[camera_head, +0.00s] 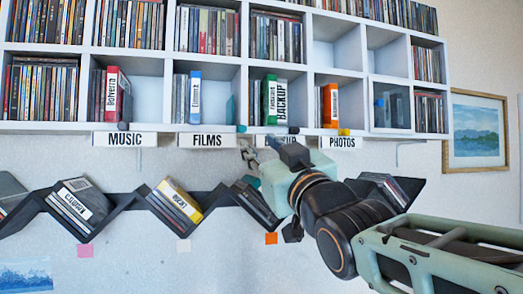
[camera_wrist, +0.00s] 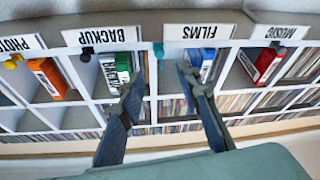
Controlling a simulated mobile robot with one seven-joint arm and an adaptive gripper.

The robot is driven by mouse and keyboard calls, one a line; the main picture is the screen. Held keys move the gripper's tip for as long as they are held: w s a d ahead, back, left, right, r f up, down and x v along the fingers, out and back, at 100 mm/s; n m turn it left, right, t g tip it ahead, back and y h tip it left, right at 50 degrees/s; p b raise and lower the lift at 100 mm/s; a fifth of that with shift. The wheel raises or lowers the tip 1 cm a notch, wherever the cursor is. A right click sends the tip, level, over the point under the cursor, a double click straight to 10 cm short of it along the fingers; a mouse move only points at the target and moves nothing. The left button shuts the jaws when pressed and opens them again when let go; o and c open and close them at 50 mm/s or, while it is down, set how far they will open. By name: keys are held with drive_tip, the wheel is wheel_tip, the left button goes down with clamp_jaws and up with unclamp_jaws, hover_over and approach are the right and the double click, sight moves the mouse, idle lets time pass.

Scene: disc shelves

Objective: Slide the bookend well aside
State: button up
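A small teal piece, which looks like the bookend (camera_head: 231,109), stands at the right side of the compartment above the FILMS label, apart from the discs and the blue-spined case there. In the wrist view the bookend (camera_wrist: 158,50) shows as a teal patch between the BACKUP and FILMS labels. My gripper (camera_head: 249,154) is in front of and just below the shelf's lower edge, near the BACKUP label. In the wrist view my gripper (camera_wrist: 160,72) is open, its fingers spread on either side of the bookend with nothing between them. Its depth from the bookend is hard to tell.
A green BACKUP case (camera_head: 269,99) and discs stand right of the bookend's compartment; the blue case (camera_head: 195,97) stands left. An orange case (camera_head: 329,105) is farther right. Dark knobs sit along the shelf edge. A zigzag rack (camera_head: 126,203) of discs hangs below.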

drive_tip(key=shift+v, duration=0.75)
drive_tip(key=s+d+f+m+g+h, duration=0.25)
drive_tip(key=d+f+g+h, duration=0.2)
drive_tip(key=f, duration=0.75)
drive_tip(key=s+d+f+m+g+h, duration=0.1)
drive_tip(key=d+f+m+g+h, duration=0.3)
drive_tip(key=f, duration=0.8)
drive_tip(key=s+d+f+m+g, duration=0.1)
drive_tip(key=s+d+f+g, duration=0.15)
drive_tip(key=s+f, duration=0.7)
drive_tip(key=s+d+f+g, duration=0.2)
drive_tip(key=s+f+g, duration=0.2)
drive_tip(key=s+f, duration=0.5)
wheel_tip(320, 180, up, 13)
drive_tip(key=w+p, duration=0.2)
drive_tip(key=p, duration=1.1)
drive_tip(key=shift+a, duration=0.25)
